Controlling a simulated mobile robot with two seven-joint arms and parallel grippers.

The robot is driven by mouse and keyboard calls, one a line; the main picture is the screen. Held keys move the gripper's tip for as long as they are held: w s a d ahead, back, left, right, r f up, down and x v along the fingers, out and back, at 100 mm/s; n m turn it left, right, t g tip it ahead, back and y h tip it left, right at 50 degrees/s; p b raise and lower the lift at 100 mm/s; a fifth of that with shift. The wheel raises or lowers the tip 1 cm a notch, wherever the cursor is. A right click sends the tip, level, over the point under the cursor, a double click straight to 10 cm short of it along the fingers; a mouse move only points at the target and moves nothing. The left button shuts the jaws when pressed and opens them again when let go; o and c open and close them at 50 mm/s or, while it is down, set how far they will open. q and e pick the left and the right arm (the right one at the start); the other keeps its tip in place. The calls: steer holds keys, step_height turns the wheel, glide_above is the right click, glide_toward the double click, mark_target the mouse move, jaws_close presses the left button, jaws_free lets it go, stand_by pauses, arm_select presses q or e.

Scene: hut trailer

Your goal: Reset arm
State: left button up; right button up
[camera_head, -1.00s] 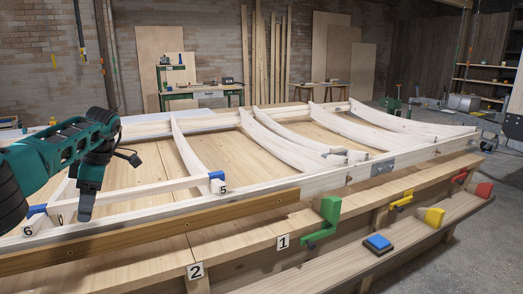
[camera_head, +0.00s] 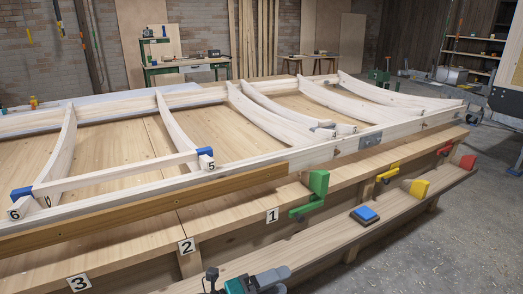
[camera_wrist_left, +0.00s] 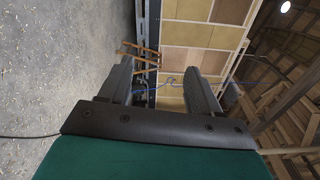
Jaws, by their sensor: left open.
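My left gripper (camera_head: 248,281), teal and dark grey, shows only in part at the bottom edge of the head view. It is below and in front of the long workbench, apart from the wooden frame. In the left wrist view its two dark fingers (camera_wrist_left: 160,78) stand wide apart with nothing between them. Beyond them are a grey floor on the left and a panelled wall on the right. My right gripper is not in either view.
The workbench carries a pale wooden frame (camera_head: 245,180) with curved ribs. Green (camera_head: 317,184), yellow (camera_head: 418,188) and red (camera_head: 467,162) clamp-like parts sit along its front. A blue-topped block (camera_head: 366,214) lies on the lower shelf (camera_head: 315,240). The grey floor (camera_head: 450,245) at right is clear.

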arm_select(q)
steer(key=s+a+f+n+t+y, duration=0.1)
steer(key=s+a+f+n+y, duration=0.4)
steer(key=a+n, duration=0.5)
steer(key=s+a+f+n+t+y, duration=0.2)
steer(key=s+a+f+n+y, duration=0.3)
steer(key=n, duration=1.4)
steer(key=s+a+y, duration=0.4)
steer(key=s+a, duration=0.1)
steer(key=s, duration=0.1)
steer(key=shift+s+a+n+p, duration=0.3)
steer(key=shift+a, duration=0.05)
